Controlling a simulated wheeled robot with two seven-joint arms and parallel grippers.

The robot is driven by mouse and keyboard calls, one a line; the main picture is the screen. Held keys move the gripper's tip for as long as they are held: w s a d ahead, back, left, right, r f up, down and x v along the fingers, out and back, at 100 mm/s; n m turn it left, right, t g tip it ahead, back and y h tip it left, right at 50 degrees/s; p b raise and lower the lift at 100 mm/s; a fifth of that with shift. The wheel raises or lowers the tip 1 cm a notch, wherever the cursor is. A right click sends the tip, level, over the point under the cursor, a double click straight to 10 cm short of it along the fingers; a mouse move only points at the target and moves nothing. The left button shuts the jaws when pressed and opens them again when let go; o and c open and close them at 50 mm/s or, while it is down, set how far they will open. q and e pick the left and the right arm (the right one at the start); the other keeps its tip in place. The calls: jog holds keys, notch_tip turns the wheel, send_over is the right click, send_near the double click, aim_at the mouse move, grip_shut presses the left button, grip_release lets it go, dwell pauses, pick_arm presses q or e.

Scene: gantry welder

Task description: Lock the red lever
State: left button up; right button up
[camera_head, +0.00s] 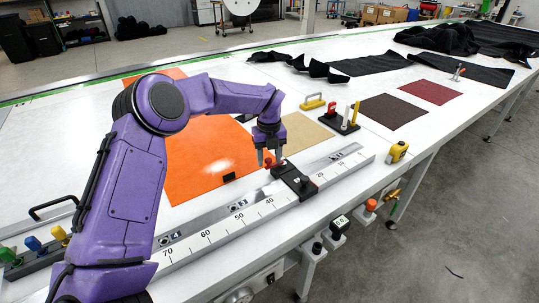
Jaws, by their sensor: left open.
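The red lever (277,165) is a small red piece by the far end of the black slider block (294,183). The block sits across the metal ruler rail (240,224). My left arm comes in from the left, and my left gripper (268,161) points down at the red lever, with its fingers open around or just beside it. The fingers partly hide the lever, and I cannot tell whether they touch it. My right gripper is not in view.
An orange sheet (199,160) and a tan sheet (305,135) lie flat behind the rail. A black stand with coloured handles (340,123) and a yellow handle (313,102) stand farther back. A yellow tape measure (397,152) sits at the right edge.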

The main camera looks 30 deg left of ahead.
pick_arm(q)
jog(key=shift+s+r, duration=0.15)
jog(key=shift+s, duration=0.1)
jog(key=shift+c, duration=0.9)
grip_shut()
